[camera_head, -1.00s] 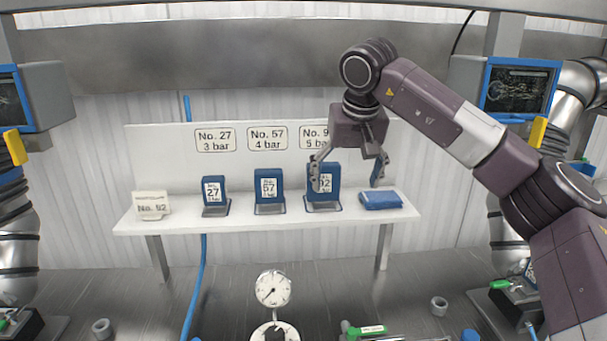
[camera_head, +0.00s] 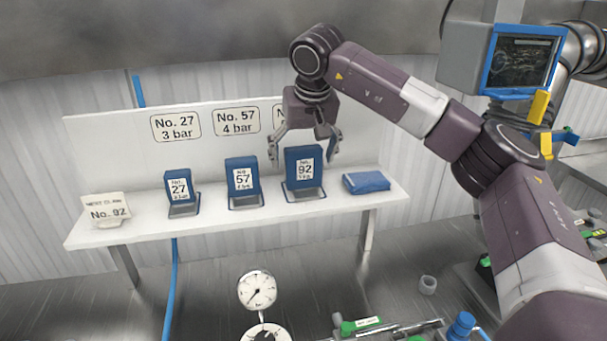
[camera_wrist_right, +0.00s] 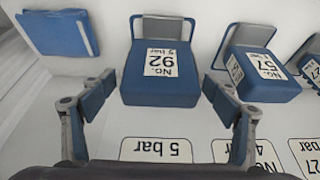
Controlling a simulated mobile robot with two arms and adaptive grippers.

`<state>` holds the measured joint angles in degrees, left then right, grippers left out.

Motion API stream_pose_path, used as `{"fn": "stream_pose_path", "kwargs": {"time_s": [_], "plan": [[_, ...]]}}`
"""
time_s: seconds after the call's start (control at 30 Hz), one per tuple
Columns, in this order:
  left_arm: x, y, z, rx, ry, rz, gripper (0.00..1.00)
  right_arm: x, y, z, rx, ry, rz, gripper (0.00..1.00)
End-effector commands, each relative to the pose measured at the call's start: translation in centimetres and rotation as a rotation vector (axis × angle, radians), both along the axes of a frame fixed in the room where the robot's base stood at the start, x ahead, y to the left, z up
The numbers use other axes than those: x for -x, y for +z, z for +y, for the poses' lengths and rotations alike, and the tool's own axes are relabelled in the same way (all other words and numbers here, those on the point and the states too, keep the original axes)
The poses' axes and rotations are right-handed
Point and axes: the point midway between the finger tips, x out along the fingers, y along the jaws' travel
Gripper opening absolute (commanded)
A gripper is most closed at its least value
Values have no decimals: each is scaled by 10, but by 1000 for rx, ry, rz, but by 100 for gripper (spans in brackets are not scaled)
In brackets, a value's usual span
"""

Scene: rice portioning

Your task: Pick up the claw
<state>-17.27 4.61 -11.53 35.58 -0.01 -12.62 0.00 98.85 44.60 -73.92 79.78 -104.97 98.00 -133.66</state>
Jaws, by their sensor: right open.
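Three blue claw blocks stand in grey holders on the white shelf: No. 27 (camera_head: 178,186), No. 57 (camera_head: 243,178) and No. 92 (camera_head: 304,168). A small card (camera_head: 106,211) at the shelf's left end reads "next claw No. 92". My right gripper (camera_head: 304,153) is open and empty, its fingers to either side of block No. 92, with gaps showing. In the right wrist view block No. 92 (camera_wrist_right: 160,75) sits between and just beyond the open fingertips (camera_wrist_right: 160,95). Block No. 57 (camera_wrist_right: 262,75) is to its right there. My left gripper is out of view.
A folded blue cloth-like item (camera_head: 366,182) lies on the shelf (camera_head: 215,222) right of block No. 92. Pressure signs hang on the back panel; my gripper partly covers the third. A gauge (camera_head: 257,290) stands on the metal bench below. A screen (camera_head: 522,62) is at upper right.

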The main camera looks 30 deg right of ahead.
Motion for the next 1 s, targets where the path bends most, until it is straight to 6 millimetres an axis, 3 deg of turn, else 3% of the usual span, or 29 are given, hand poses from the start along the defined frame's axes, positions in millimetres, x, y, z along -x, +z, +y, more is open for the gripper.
{"fn": "stream_pose_path", "kwargs": {"time_s": [0.03,0.2,0.5,1.0], "plan": [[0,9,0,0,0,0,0,-2,-6,-1,1,-1,5,81],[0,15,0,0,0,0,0,-9,-27,-3,0,-1,2,81],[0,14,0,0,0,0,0,-11,-33,-3,0,-1,0,80],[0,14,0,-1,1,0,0,-11,-32,-3,1,-1,0,25]]}}
